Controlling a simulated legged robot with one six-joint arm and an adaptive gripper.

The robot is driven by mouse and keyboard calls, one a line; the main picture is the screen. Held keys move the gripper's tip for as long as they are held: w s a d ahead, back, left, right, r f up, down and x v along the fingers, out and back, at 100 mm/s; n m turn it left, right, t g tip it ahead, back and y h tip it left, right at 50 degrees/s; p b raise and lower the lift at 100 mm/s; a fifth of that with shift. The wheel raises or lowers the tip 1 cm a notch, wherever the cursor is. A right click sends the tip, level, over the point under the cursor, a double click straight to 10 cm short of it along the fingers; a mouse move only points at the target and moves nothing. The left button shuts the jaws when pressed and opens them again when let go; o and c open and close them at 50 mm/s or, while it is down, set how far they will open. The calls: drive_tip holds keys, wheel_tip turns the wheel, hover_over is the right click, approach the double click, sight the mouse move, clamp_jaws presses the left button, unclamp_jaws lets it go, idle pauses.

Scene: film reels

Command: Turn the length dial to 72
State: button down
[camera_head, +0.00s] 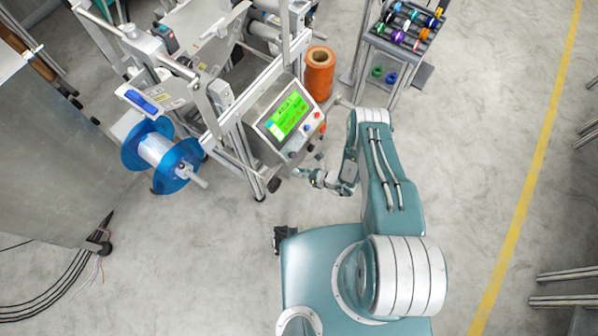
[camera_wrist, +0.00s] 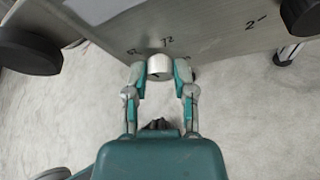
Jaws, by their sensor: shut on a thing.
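The length dial (camera_wrist: 160,67) is a small silver knob on the metal panel face (camera_wrist: 215,25) in the wrist view. The number 72 is printed on the panel just above it. Another marking stands to its left, too small to read surely, and a "2" with a dash is further right. My gripper (camera_wrist: 159,73) has one finger on each side of the dial and is shut on it. A thin dark line shows on the dial, but I cannot tell exactly which marking it points at. In the head view my gripper (camera_head: 303,173) is at the machine's front, below the green screen (camera_head: 289,116).
The machine's control box (camera_head: 262,126) carries buttons beside its screen. A blue spool (camera_head: 160,153) is at its left and an orange roll (camera_head: 319,72) behind it. A rack (camera_head: 402,40) of small coloured reels stands at the back.

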drive_tip(key=m+y, duration=0.1)
drive_tip(key=m, duration=0.1)
drive_tip(key=m+g+y, duration=0.1)
drive_tip(key=m, duration=0.1)
drive_tip(key=m+y, duration=0.1)
drive_tip(key=m, duration=0.2)
drive_tip(key=shift+w+d+f+g+y, duration=0.2)
drive_tip(key=shift+w+g+y, duration=0.1)
drive_tip(key=shift+w, duration=0.05)
idle(0.5)
drive_tip(key=shift+c, duration=2.2)
unclamp_jaws()
drive_tip(key=v, duration=1.2)
drive_tip(key=shift+f, duration=0.25)
